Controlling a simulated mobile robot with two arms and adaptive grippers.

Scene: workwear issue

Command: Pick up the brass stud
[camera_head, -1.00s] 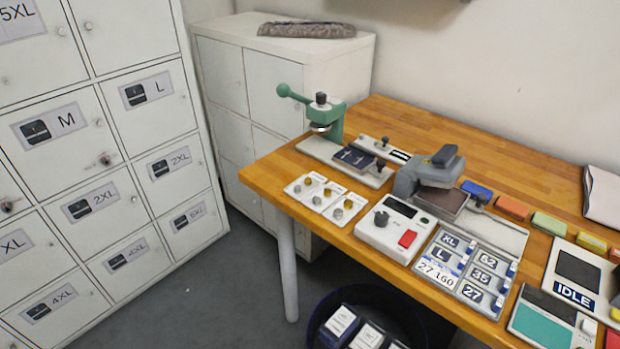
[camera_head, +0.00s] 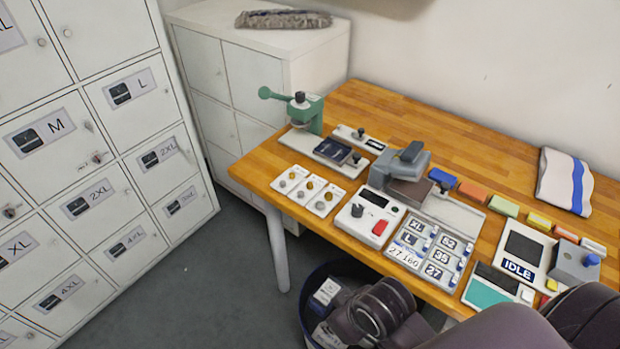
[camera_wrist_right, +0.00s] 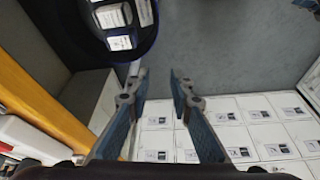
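In the head view, small brass studs (camera_head: 310,184) and silver studs (camera_head: 282,184) sit on white cards (camera_head: 290,168) at the front left of the wooden table. Which brass stud is meant, I cannot tell. My right arm comes in from the lower right, over the bin and below the table's front edge, away from the cards. In the right wrist view my right gripper (camera_wrist_right: 159,76) has its two fingers apart with nothing between them. The studs are not seen in that view. My left gripper is in neither view.
A green hand press (camera_head: 303,110) stands behind the cards. A white device with a red button (camera_head: 367,220) and a size board (camera_head: 428,249) lie to their right. A dark bin (camera_head: 306,309) stands below the table edge. White lockers (camera_head: 85,150) fill the left.

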